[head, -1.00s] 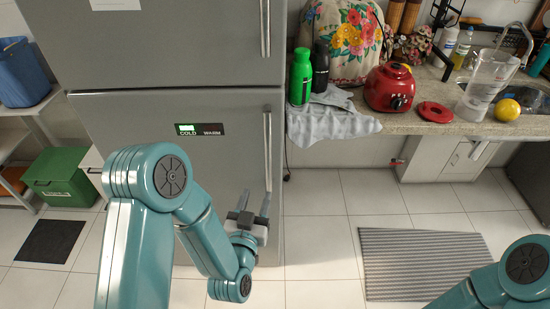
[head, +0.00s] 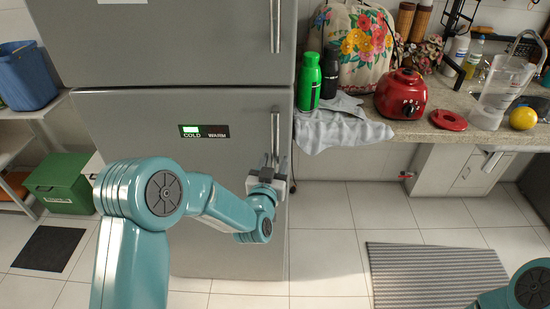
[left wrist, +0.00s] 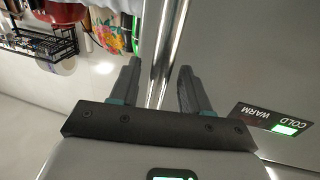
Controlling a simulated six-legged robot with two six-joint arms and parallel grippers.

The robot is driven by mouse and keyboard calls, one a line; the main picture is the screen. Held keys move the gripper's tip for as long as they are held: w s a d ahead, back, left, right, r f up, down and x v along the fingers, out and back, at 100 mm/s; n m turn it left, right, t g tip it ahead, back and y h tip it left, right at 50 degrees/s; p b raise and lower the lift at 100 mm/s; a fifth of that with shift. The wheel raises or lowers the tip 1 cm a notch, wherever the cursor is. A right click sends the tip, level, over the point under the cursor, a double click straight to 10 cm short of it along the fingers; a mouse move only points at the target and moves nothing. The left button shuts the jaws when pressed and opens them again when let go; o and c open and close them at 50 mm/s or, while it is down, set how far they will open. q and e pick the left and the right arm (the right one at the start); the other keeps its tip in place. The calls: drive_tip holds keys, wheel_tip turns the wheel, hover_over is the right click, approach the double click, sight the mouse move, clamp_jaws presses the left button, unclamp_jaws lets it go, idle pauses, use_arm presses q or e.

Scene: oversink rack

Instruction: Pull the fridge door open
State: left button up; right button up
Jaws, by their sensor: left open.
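The grey fridge has an upper door (head: 170,45) and a lower door (head: 130,125), both closed. The lower door has a vertical metal bar handle (head: 274,128) near its right edge and a COLD/WARM label (head: 204,132). My left gripper (head: 273,160) is open at the lower part of this handle. In the left wrist view the handle (left wrist: 168,50) runs between the two spread fingers (left wrist: 158,82), with gaps at both sides. The handle's lower end is hidden by the gripper. My right gripper is out of view; only part of its arm shows at bottom right.
A counter (head: 455,132) at right holds a red appliance (head: 400,94), bottles, a pitcher and a grey cloth (head: 340,130) hanging over its edge near the fridge. A striped mat (head: 437,277) lies on open floor. A green box (head: 60,182) stands at left.

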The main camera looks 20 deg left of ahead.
use_arm(q)
drive_tip(key=shift+w, duration=0.55)
clamp_jaws()
drive_tip(key=shift+f, duration=0.1)
